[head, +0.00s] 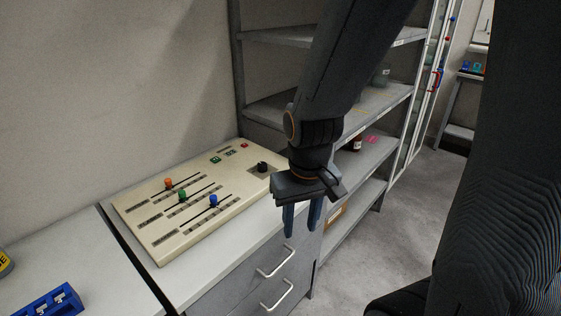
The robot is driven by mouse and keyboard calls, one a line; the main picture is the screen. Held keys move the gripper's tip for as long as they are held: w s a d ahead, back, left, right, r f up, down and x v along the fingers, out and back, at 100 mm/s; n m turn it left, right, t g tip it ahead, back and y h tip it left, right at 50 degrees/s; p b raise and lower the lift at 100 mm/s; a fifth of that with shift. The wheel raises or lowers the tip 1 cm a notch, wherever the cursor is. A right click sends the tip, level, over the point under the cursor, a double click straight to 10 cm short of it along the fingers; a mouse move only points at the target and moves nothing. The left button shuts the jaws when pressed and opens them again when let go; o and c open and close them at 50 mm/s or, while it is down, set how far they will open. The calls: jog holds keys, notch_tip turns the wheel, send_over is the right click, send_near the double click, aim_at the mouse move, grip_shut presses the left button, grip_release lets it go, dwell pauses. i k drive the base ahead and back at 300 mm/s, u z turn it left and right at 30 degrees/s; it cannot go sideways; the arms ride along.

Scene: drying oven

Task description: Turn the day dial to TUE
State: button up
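A cream control panel (212,222) lies on the white counter. A black dial (262,167) stands on a darker patch at its right end; its markings and pointer are too small to read. My gripper (301,222) points down, to the right of and in front of the panel, past the counter's front edge. Its two blue-grey fingers are apart with nothing visible between them. It is not touching the dial.
The panel carries orange (168,183), green (182,197) and blue (213,200) slider knobs. Drawers with handles (276,260) sit below the counter. A metal shelf unit (262,108) stands behind my arm. A blue rack (52,304) is at lower left.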

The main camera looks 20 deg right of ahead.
aim_at(262, 166)
jog(key=u, duration=0.5)
jog(key=k, duration=1.2)
jog(key=z, duration=0.45)
jog(key=i, duration=1.5)
jog(key=u, duration=0.6)
